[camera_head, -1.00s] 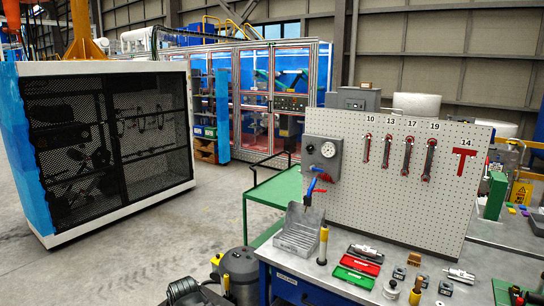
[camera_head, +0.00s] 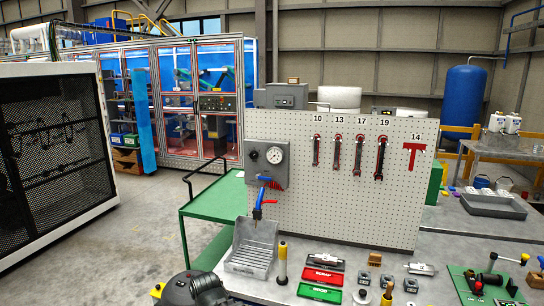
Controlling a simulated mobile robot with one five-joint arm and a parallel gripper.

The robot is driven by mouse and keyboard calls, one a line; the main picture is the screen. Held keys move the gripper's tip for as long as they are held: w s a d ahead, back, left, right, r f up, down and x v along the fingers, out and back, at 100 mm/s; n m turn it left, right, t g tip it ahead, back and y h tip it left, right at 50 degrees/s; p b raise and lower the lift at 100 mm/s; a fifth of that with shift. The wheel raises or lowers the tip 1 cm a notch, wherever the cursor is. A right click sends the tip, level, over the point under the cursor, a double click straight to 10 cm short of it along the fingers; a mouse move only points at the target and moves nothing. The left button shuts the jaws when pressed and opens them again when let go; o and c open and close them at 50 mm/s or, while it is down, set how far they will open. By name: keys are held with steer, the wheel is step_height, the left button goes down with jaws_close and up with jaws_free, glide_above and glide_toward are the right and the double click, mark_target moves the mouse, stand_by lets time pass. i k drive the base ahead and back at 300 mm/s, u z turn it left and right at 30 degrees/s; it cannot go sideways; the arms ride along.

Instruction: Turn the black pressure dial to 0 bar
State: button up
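A small black dial (camera_head: 253,155) sits on the grey panel box (camera_head: 281,178) at the left end of the pegboard. A round white gauge (camera_head: 275,154) is just to its right. The dial's marks and the gauge's reading are too small to make out. I cannot see my gripper in this view.
The pegboard (camera_head: 340,215) carries several wrenches and a red T-handle (camera_head: 411,155). A green cart (camera_head: 212,210) stands left. Grey floor (camera_head: 150,225) lies open beyond it.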

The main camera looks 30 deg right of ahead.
mark_target(253, 155)
steer(key=z, duration=0.1)
steer(key=i, duration=1.4)
steer(key=u, duration=0.95)
